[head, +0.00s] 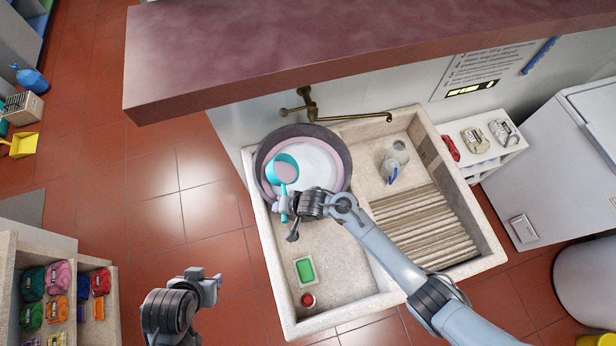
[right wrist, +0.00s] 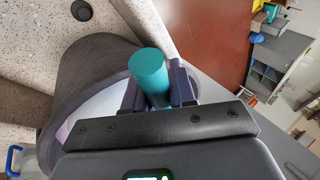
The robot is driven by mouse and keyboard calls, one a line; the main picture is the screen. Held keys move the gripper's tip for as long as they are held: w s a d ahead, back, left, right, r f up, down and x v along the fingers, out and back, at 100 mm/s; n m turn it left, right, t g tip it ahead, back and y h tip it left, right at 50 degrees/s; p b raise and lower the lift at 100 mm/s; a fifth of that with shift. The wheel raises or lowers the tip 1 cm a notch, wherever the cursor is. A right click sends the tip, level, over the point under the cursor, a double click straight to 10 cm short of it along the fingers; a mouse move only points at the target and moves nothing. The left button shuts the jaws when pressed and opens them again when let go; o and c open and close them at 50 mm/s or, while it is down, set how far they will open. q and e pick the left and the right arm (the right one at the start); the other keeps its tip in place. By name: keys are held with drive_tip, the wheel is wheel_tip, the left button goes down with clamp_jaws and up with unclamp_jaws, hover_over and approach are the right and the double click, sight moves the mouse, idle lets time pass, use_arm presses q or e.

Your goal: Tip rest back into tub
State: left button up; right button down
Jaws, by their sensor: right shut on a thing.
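A turquoise dipper (head: 284,171) with a round cup is over the tub in the head view. Its cup shows a pinkish inside, but I cannot tell what it holds. My right gripper (head: 284,205) is shut on the dipper's handle, seen as a teal cylinder (right wrist: 150,72) between the fingers in the right wrist view. The round grey tub (head: 342,150) stands in the sink's left basin, with a pink band inside its rim and a pale white surface within. My left gripper (head: 207,284) is off to the left, over the floor; its jaw opening is unclear.
The stone sink (head: 268,262) has a ribbed washboard (head: 425,225) on the right. A clear jug with a blue handle (head: 394,165) stands above the ribs. A green block in a dish (head: 305,270) and a red round item (head: 307,299) lie at the front. A brass tap (head: 345,118) reaches across the back.

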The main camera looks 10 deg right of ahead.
use_arm(q)
drive_tip(key=shift+f, duration=0.15)
drive_tip(key=shift+d+f+b, duration=0.25)
drive_tip(key=shift+f+b, duration=0.1)
drive_tip(key=shift+b, duration=0.1)
use_arm(e)
drive_tip(key=shift+d+r+y, duration=0.1)
drive_tip(key=shift+d+y, duration=0.1)
drive_tip(key=shift+y, duration=0.2)
use_arm(q)
drive_tip(key=shift+f, duration=0.1)
use_arm(e)
drive_tip(key=shift+d+b, duration=0.15)
drive_tip(key=shift+b, duration=0.15)
use_arm(q)
drive_tip(key=shift+w+d+f, duration=0.1)
drive_tip(key=shift+d+f, duration=0.2)
use_arm(e)
drive_tip(key=shift+r, duration=0.1)
use_arm(q)
drive_tip(key=shift+b+x, duration=0.8)
drive_tip(key=shift+b, duration=0.1)
use_arm(e)
drive_tip(key=shift+s+d+r+t+y, duration=0.15)
drive_tip(key=shift+t+y, duration=0.25)
drive_tip(key=shift+y, duration=0.3)
